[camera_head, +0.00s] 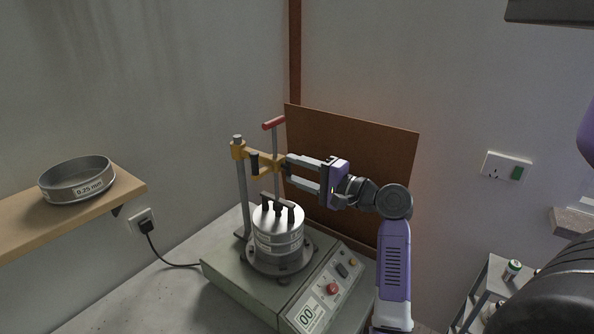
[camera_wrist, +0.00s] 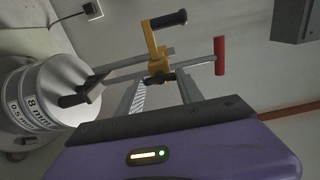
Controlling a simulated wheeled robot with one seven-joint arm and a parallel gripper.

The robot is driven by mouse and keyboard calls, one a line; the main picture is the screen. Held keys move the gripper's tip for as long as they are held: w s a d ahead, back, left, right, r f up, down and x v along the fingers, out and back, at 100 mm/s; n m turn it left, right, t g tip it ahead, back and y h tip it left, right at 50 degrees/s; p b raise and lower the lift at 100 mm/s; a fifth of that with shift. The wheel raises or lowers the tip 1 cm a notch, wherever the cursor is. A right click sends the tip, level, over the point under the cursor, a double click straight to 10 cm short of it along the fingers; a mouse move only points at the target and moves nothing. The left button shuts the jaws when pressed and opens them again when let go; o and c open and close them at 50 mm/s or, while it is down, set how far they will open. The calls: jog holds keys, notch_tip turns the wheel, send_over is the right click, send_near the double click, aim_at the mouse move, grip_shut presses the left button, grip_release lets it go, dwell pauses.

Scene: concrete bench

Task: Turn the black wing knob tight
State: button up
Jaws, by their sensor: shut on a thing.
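The black wing knob (camera_wrist: 163,77) shows small and dark in the wrist view, on the yellow clamp (camera_wrist: 156,52) where the rod passes through. My gripper (camera_head: 287,169) reaches in from the right in the head view, its two pale fingers on either side of the knob. My gripper is shut on the knob, which the fingers partly hide in the head view. The yellow clamp arm (camera_head: 266,160) runs from the grey post (camera_head: 242,200) to the rod with the red handle (camera_head: 273,123). The rod's lower end stands above the stacked sieves (camera_head: 278,236).
The sieves stand on a grey shaker base with a control panel (camera_head: 325,290). A brown board (camera_head: 370,150) leans behind my gripper. A loose sieve (camera_head: 76,180) rests on the wooden shelf (camera_head: 125,184) at left. A wall socket (camera_head: 507,166) is at right.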

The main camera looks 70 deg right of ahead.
dwell(0.3)
jog(key=o, duration=1.4)
jog(key=b+v, duration=0.2)
jog(key=v, duration=0.5)
jog(key=shift+s+a, duration=0.1)
jog(key=shift+s, duration=0.3)
